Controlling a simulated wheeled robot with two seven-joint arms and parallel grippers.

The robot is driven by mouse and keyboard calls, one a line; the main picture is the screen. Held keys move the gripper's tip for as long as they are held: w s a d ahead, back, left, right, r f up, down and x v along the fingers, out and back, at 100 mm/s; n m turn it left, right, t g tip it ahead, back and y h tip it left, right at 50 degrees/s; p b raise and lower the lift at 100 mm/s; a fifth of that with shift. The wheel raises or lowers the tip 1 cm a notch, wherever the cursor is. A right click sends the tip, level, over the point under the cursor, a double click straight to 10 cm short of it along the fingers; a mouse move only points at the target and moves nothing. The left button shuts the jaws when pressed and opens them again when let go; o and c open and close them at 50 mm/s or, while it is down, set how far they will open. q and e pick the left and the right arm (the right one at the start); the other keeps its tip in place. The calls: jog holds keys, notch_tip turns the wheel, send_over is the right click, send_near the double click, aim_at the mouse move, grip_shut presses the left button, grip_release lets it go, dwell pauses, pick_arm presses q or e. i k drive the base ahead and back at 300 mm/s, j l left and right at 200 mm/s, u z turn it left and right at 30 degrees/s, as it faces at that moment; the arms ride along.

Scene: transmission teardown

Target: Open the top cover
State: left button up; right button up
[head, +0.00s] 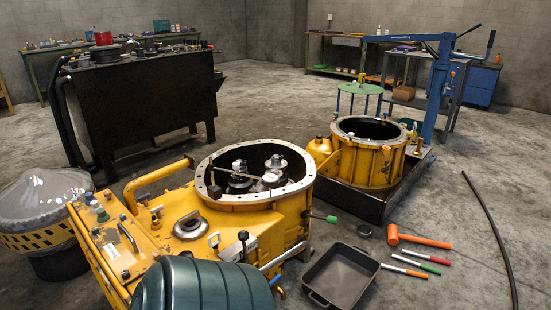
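The large yellow transmission housing (262,222) stands in the middle of the head view. Its round top is open, with a grey bolt-holed flange around the rim, and silvery gear or shaft parts (268,172) show inside. A second yellow ring-shaped housing (367,165), also open at the top, sits to the right on a black base. I cannot tell which part is the top cover, and no lid lies on either opening. Neither of my grippers is in view.
A dark tray (340,275), an orange mallet (415,239) and several coloured-handled tools (415,262) lie on the floor. A teal ribbed drum (205,288) blocks the front. A blue hoist (437,85) stands behind. A black hose (492,225) lies right.

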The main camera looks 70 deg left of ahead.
aim_at(123, 246)
jog(key=u, duration=3.3)
